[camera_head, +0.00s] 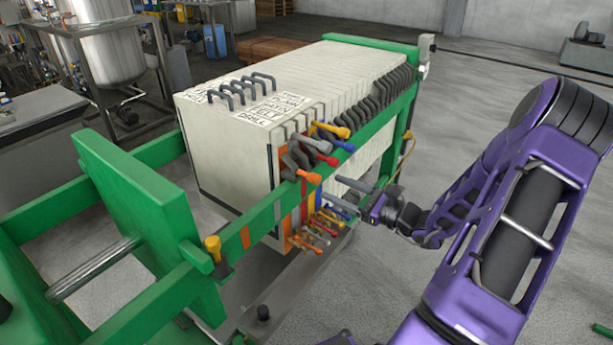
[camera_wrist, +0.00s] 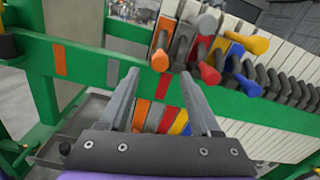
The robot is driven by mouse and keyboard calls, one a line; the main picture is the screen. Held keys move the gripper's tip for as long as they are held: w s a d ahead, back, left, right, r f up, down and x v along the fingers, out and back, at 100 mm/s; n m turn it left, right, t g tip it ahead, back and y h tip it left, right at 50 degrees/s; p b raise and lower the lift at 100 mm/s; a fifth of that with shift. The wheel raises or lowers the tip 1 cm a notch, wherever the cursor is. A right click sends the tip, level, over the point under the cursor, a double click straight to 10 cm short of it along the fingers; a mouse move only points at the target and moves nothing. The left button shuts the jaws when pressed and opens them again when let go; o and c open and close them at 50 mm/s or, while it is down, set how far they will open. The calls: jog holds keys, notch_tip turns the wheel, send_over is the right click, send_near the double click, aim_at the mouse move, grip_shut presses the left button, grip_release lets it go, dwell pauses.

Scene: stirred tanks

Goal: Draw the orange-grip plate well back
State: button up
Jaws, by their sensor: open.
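The orange-grip plate is the front plate of a pale plate stack, and its orange grip (camera_head: 309,177) sticks out over the green side rail. In the wrist view the orange grip (camera_wrist: 160,60) appears just beyond and between my fingertips. My gripper (camera_head: 331,187) is open, with nothing held between its fingers. In the head view its fingertips are just right of the orange grip, with a small gap showing. In the wrist view my gripper (camera_wrist: 160,72) has a finger on either side of the grip's line.
Close behind are a red grip (camera_head: 327,160), a blue grip (camera_head: 343,145) and a yellow grip (camera_head: 340,130). The green rail (camera_wrist: 85,65) runs below the grips. A green end block (camera_head: 140,210) stands at left, with open space between it and the stack.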

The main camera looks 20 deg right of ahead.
aim_at(306, 175)
jog(key=x, duration=0.9)
jog(key=shift+w+a, duration=0.15)
jog(key=shift+w, duration=0.15)
jog(key=shift+c, duration=0.2)
grip_shut()
dwell(0.7)
